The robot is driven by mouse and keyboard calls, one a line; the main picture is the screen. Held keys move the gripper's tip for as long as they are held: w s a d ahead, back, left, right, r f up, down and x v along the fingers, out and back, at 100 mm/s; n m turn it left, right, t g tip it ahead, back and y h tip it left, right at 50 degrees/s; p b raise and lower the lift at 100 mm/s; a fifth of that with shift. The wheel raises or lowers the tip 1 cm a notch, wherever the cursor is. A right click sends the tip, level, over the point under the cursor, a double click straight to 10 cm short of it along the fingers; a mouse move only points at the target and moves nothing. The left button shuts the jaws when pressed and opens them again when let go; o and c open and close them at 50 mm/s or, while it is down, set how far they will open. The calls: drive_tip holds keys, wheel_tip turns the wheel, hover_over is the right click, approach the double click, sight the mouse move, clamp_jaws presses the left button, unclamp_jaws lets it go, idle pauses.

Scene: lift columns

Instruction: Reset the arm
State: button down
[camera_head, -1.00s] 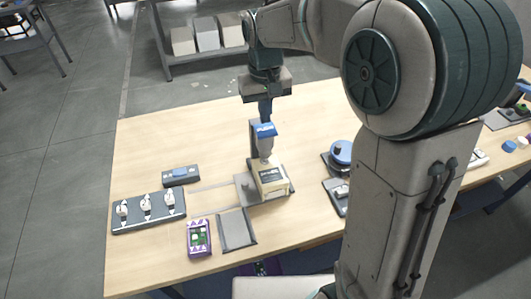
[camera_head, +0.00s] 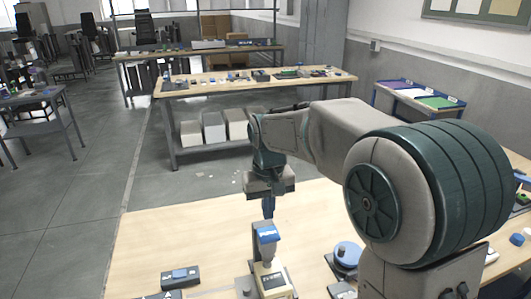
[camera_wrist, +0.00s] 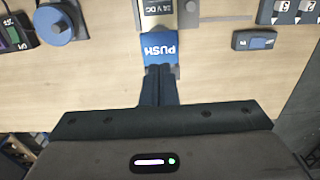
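My gripper (camera_head: 268,213) hangs pointing down over the near wooden table, and its two narrow dark fingers are together with no gap visible. Just below the fingertips is a press device with a blue cap marked PUSH (camera_head: 266,233). In the wrist view the shut fingers (camera_wrist: 158,72) overlap the lower edge of the blue PUSH cap (camera_wrist: 145,50); I cannot tell whether they touch it. Nothing shows held between the fingers. My arm reaches in from the right.
On the near table (camera_head: 150,240) are a grey block with a blue switch (camera_head: 180,276) at left and a round blue-topped knob (camera_head: 347,254) at right. Another table (camera_head: 200,85) with grey bins beneath stands behind. Space above the near table's left side is clear.

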drive_tip(key=shift+s+d+r, duration=0.15)
drive_tip(key=shift+s+d, duration=0.1)
drive_tip(key=shift+d, duration=0.05)
drive_tip(key=s+d+m+t, duration=0.1)
drive_tip(key=s+d, duration=0.5)
drive_tip(key=s, duration=0.3)
drive_tip(key=s+d+m+t, duration=0.2)
drive_tip(key=s+d, duration=0.5)
drive_tip(key=s, duration=0.3)
drive_tip(key=shift+d+t, duration=0.2)
drive_tip(key=shift+t, duration=0.1)
drive_tip(key=shift+w, duration=0.1)
